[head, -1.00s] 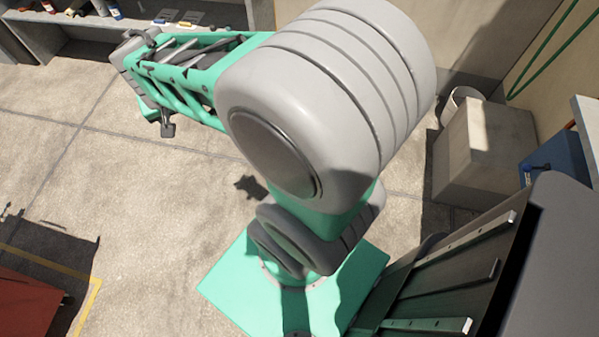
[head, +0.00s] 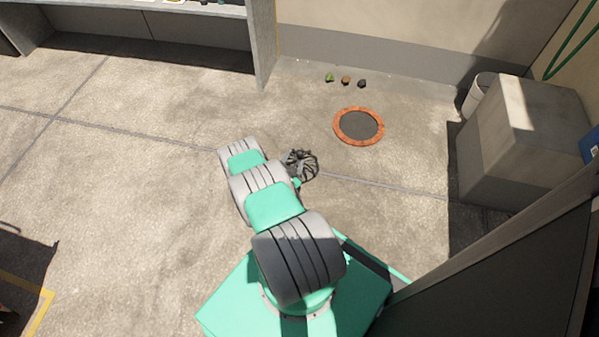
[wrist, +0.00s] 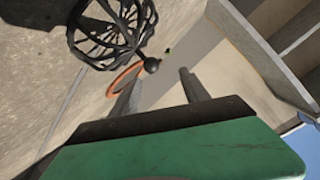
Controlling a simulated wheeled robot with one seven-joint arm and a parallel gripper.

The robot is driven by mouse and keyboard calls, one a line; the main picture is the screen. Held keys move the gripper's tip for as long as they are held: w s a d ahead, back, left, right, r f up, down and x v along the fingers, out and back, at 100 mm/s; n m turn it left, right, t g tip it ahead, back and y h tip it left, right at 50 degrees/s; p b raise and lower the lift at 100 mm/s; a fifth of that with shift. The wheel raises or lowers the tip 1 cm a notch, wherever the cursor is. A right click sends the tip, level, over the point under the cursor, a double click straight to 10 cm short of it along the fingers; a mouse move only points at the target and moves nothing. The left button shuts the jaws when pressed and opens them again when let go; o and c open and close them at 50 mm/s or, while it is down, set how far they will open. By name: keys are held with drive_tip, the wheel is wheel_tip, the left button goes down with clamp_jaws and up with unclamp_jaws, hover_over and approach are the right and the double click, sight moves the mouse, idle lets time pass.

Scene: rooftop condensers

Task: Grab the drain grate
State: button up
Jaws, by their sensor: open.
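The drain grate, a dark domed cage of curved bars (head: 300,165), stands on the concrete beside my arm in the head view. In the wrist view the grate (wrist: 105,32) fills the upper left, and a dark round knob (wrist: 152,65) shows at its near end. My gripper (wrist: 160,78) is open, its two grey fingers pointing toward the grate's side. The knob appears near the space between the fingertips; I cannot tell whether it is between them or beyond. Nothing is held. In the head view my arm hides most of the gripper.
An orange ring with a dark centre (head: 358,111) lies on the floor beyond the grate. Several small stones (head: 346,80) lie behind it. A grey block (head: 520,140) and white bucket (head: 480,92) stand right.

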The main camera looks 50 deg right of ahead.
sight(299, 156)
drive_tip(key=d+f+b, duration=0.1)
drive_tip(key=d, duration=0.1)
drive_tip(key=w+d+f+b, duration=0.1)
drive_tip(key=d+b, duration=0.1)
drive_tip(key=d+f+b, duration=0.1)
drive_tip(key=f, duration=0.1)
drive_tip(key=shift+w+d+b, duration=0.2)
drive_tip(key=shift+d+b, duration=0.1)
drive_tip(key=shift+d, duration=0.1)
drive_tip(key=shift+w+d, duration=0.2)
drive_tip(key=shift+d, duration=0.15)
drive_tip(key=shift+r, duration=0.1)
drive_tip(key=shift+c, duration=0.4)
clamp_jaws()
